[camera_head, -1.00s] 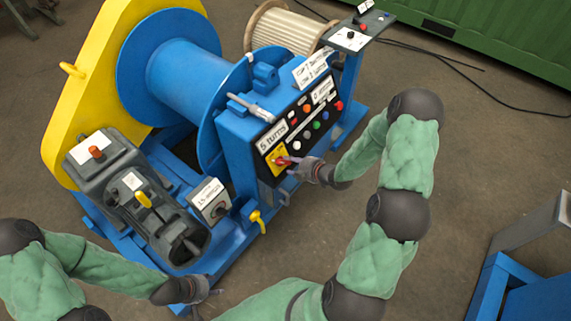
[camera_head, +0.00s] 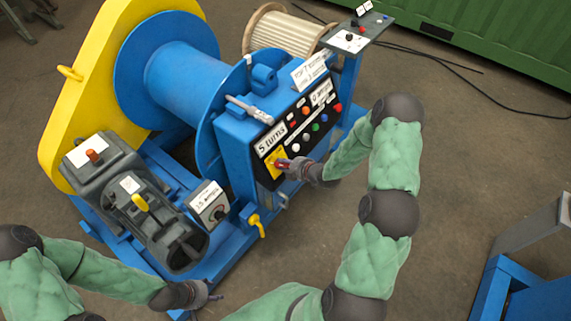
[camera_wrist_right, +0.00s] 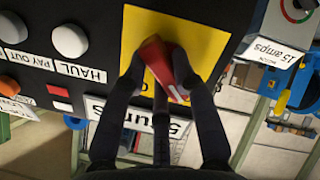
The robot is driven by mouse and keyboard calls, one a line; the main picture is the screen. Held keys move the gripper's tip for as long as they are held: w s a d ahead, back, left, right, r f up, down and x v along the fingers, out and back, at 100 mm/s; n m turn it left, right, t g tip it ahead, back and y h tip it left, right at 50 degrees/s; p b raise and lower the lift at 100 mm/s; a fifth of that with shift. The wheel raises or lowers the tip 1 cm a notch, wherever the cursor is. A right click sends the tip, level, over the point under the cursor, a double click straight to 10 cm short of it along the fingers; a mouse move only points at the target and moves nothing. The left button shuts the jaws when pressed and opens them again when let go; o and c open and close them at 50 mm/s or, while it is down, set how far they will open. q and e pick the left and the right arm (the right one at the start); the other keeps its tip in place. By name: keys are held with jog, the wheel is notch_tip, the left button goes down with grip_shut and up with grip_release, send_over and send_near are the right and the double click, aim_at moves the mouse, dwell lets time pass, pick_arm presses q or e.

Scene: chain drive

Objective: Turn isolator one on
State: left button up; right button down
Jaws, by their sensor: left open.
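A red rotary switch handle (camera_head: 283,163) sits on a yellow plate (camera_head: 269,160) at the lower left of the black control panel. I cannot read an isolator number on it. My right gripper (camera_head: 288,165) is at this handle. In the right wrist view, its fingers (camera_wrist_right: 157,72) lie on either side of the red handle (camera_wrist_right: 160,62) and appear closed on it, with the yellow plate (camera_wrist_right: 205,45) behind. The handle's pointing direction is partly hidden by the fingers. My left gripper (camera_head: 212,296) is open and empty, low beside the blue base frame.
The black panel (camera_head: 300,128) has several coloured buttons and a "5 turns" label (camera_head: 270,138). A "15 amps" box (camera_head: 208,203) and a yellow lever (camera_head: 257,222) are nearby. A blue drum (camera_head: 180,70) stands behind.

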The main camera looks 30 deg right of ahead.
jog(key=m+p, duration=0.3)
jog(key=m, duration=0.1)
jog(key=shift+s+m+g+y+p, duration=0.1)
jog(key=shift+m+g+y+p, duration=0.3)
jog(key=m+p, duration=0.4)
jog(key=m, duration=0.1)
jog(key=shift+d+f+y, duration=0.1)
jog(key=shift+f+y, duration=0.05)
jog(key=shift+y, duration=0.25)
jog(key=m+p, duration=0.1)
jog(key=m, duration=0.2)
jog(key=shift+s+f+y+p, duration=0.1)
jog(key=shift+y+p, duration=0.3)
jog(key=shift+f+m+y+p, duration=0.15)
jog(key=shift+m+y+p, duration=0.25)
jog(key=shift+m, duration=1.3)
jog(key=c, duration=1)
grip_release()
